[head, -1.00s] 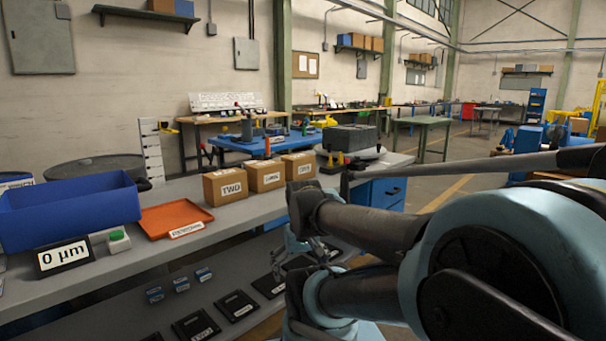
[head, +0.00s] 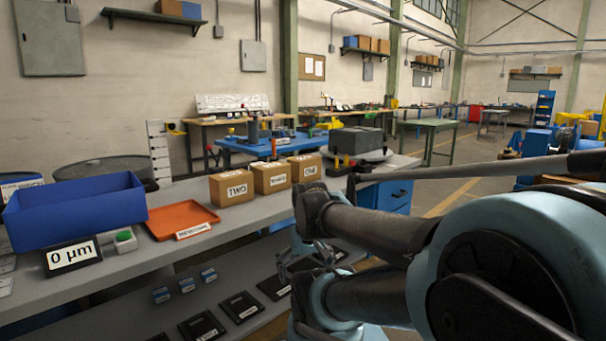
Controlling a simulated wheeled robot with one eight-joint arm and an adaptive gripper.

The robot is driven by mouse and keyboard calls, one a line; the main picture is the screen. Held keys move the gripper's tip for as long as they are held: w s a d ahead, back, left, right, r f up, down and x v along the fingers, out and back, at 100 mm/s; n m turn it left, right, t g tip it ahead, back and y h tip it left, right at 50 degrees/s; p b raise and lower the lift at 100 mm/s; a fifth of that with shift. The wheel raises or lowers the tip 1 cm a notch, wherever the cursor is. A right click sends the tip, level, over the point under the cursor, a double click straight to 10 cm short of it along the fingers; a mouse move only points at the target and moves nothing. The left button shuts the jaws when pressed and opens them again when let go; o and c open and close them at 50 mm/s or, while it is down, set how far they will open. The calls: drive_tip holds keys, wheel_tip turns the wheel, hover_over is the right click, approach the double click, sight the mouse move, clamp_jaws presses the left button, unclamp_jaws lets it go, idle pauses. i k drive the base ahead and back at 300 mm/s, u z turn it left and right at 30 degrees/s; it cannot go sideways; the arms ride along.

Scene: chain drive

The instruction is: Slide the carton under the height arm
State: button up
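Three brown cartons stand in a row on the grey bench: one labelled TWO (head: 244,198), a middle one (head: 283,184) whose label is too small to read surely, and one labelled ONE (head: 318,175). A white upright post with marks (head: 159,152) stands at the back of the bench, left of the cartons. A small dark and yellow part (head: 176,132) juts out near its top; I cannot tell if this is the height arm. No carton is under it. My gripper (head: 292,268) hangs below and right of the cartons, partly hidden, and its finger opening is unclear.
An orange tray (head: 205,215) lies left of the carton TWO. A blue bin (head: 75,207), a 0 µm display (head: 72,257) and a green button (head: 124,236) are further left. Small blue boxes and black plates (head: 202,325) lie on the lower shelf.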

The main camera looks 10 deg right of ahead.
sight(307, 168)
drive_tip(key=k, duration=1.25)
drive_tip(key=z, duration=0.4)
drive_tip(key=i, duration=1.95)
drive_tip(key=u, duration=0.2)
